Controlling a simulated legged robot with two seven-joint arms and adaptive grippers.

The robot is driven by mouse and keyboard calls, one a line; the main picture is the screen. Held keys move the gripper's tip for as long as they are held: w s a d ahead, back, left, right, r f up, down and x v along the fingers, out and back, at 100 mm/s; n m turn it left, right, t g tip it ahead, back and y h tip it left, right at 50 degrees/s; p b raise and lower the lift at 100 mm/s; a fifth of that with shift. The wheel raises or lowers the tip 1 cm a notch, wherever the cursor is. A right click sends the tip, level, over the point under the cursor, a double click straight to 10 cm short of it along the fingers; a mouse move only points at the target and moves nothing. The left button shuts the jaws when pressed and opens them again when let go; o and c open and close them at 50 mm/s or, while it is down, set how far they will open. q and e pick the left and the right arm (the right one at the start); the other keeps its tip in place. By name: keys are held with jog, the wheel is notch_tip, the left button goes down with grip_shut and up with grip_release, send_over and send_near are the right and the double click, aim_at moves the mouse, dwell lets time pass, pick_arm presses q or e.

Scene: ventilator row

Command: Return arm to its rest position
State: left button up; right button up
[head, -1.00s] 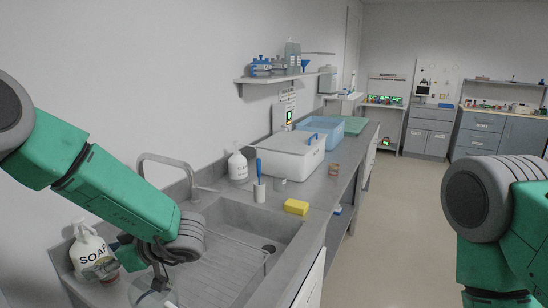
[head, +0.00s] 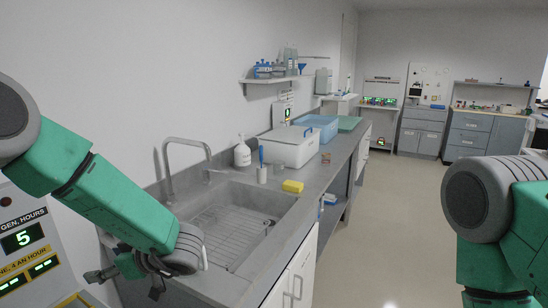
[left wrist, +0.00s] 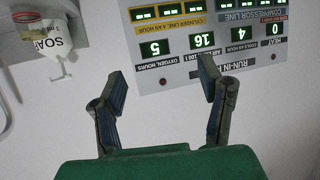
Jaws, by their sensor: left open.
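My green left arm (head: 115,205) reaches in from the left in the head view. Its dark left gripper (head: 122,284) hangs low, left of the sink's near end, with fingers spread and nothing between them. In the left wrist view the same gripper (left wrist: 163,85) is open and empty, with the white wall and a display panel behind the fingers. My right arm (head: 490,215) is bent at the right edge of the head view; its gripper is out of view.
A panel with green digits (head: 22,240) stands at the left edge, close to my left arm. The sink (head: 245,207) has a tap (head: 172,165), yellow sponge (head: 292,186) and white bin (head: 288,150) around it. A soap bottle (left wrist: 52,40) shows in the wrist view. Floor at right is clear.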

pick_arm(q)
jog(key=s+d+f+m+t+h+b, duration=0.2)
jog(key=f+m+h, duration=0.15)
jog(key=f, duration=0.45)
jog(key=s+d+f+m+t+h+b, duration=0.15)
jog(key=f+m, duration=0.25)
jog(key=f, duration=0.4)
jog(key=s+d+f+m+t+h+b, duration=0.1)
jog(key=s+f+m+t+h+b, duration=0.15)
jog(key=f, duration=0.55)
jog(key=s+d+f+m+g+h+b, duration=0.1)
jog(key=s+f+m+g+h+b, duration=0.1)
jog(key=s, duration=1.1)
jog(key=s+d+f+m+g+h+b, duration=0.1)
jog(key=s+f+m+g+h, duration=0.3)
jog(key=s+f, duration=0.5)
jog(key=s+g+b, duration=0.1)
jog(key=s+g, duration=0.1)
jog(key=s, duration=0.2)
jog(key=shift+d, duration=0.4)
